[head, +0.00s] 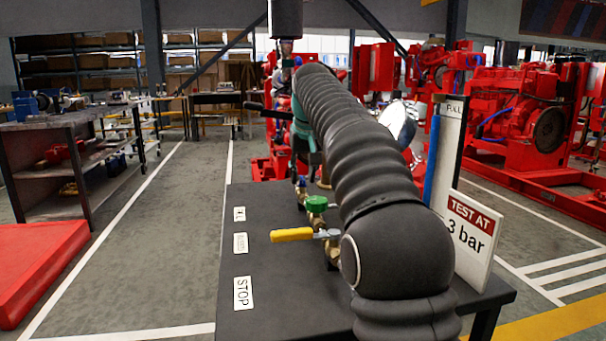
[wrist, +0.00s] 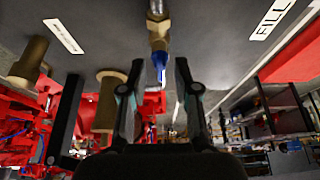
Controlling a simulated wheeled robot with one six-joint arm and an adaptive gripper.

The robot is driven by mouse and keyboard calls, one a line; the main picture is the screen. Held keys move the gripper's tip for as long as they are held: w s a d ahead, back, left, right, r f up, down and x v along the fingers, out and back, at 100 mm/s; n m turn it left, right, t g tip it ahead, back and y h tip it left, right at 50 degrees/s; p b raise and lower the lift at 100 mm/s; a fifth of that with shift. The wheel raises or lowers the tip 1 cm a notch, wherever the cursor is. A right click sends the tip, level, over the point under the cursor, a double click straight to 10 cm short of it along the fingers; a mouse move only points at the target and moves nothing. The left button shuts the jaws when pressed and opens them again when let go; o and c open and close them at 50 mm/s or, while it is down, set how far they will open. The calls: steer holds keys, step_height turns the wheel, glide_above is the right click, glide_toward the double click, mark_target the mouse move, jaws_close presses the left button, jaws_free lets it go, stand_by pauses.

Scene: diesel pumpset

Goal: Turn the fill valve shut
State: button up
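The fill valve (wrist: 158,36) is a brass fitting with a slim blue handle (wrist: 161,66), near the FILL label (wrist: 273,18) in the wrist view. The handle points down the picture, towards my gripper. My gripper (wrist: 157,84) is open, one finger on each side of the handle, with visible gaps. In the head view a small blue part (head: 301,183) shows beyond the green-handled valve (head: 317,204).
A yellow-handled valve (head: 292,235) stands nearest on the dark bench (head: 262,305), its lever pointing left. STOP (head: 243,293) and other labels line the bench's left side. Brass posts (wrist: 107,100) show left in the wrist view.

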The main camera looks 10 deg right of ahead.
jaws_close()
steer(key=shift+r+p, duration=0.15)
steer(key=shift+p, duration=0.2)
steer(key=shift+a+r+m+h+p, duration=0.15)
steer(key=shift+m+h+p, duration=0.25)
steer(key=shift+m+p, duration=0.7)
steer(key=m+h+p, duration=0.1)
steer(key=m+p, duration=0.2)
steer(key=shift+w+a+m+g, duration=0.1)
steer(key=shift+m+g, duration=0.2)
steer(key=m, duration=0.1)
steer(key=m+h, duration=0.1)
steer(key=shift+w+a+f+m+g, duration=0.1)
steer(key=shift+f+m+g, duration=0.1)
steer(key=shift+m+g, duration=0.15)
steer(key=m+g+h, duration=0.1)
steer(key=m, duration=0.2)
steer(key=shift+w+m, duration=0.1)
steer(key=shift+m, duration=0.25)
steer(key=m+g, duration=0.1)
steer(key=m, duration=0.2)
steer(key=m+g, duration=0.1)
steer(key=m, duration=0.1)
steer(key=shift+w+a+m+h, duration=0.1)
steer(key=shift+w+m+h, duration=0.1)
steer(key=shift+m+h, duration=0.2)
